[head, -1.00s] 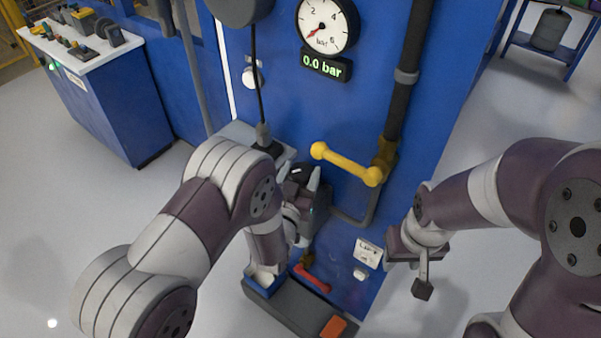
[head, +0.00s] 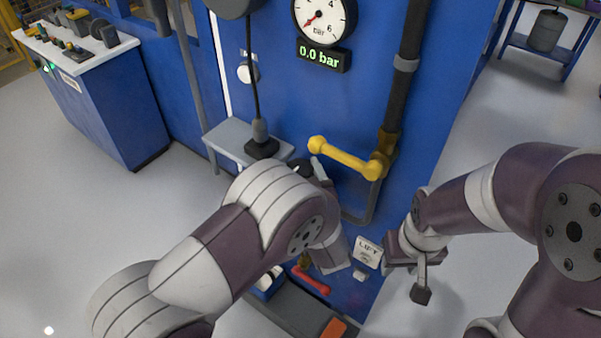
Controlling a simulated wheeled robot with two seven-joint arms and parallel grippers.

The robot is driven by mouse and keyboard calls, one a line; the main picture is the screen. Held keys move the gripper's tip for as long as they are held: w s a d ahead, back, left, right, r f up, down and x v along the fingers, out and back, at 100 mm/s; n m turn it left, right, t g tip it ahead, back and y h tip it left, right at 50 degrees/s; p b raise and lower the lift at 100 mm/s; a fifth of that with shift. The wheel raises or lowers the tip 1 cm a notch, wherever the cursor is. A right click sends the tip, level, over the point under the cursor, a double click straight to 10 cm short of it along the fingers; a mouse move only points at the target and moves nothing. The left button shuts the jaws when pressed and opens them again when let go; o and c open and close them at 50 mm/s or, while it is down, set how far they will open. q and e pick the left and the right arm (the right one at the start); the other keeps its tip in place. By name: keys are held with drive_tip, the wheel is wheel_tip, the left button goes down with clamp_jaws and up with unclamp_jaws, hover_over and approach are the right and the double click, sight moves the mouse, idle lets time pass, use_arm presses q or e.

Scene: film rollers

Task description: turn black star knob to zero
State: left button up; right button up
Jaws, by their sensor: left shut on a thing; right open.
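The black star knob (head: 302,166) is mostly hidden behind my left arm; only a dark part shows, left of the yellow lever. My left gripper (head: 314,170) is at the knob and shut on it; one pale finger shows, and the wrist hides the rest. The round gauge (head: 322,16) above has its red needle at the low end, and the display (head: 319,59) under it reads 0.0 bar. My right gripper (head: 421,283) hangs open and empty at the right, in front of the panel's right edge.
A yellow lever (head: 345,157) on the pipe juts out just right of my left gripper. A black stick on a grey shelf (head: 228,136) stands left of it. A red handle (head: 311,280) and a LIFT label (head: 368,250) are low on the blue panel.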

use_arm(q)
drive_tip(key=shift+n+y, duration=0.4)
drive_tip(key=shift+y, duration=0.2)
drive_tip(key=o, duration=0.8)
drive_tip(key=shift+w, duration=0.1)
drive_tip(key=b+v, duration=0.1)
drive_tip(key=v, duration=1.1)
drive_tip(key=shift+s+d+r, duration=0.15)
drive_tip(key=shift+s+d, duration=0.05)
drive_tip(key=shift+s, duration=0.1)
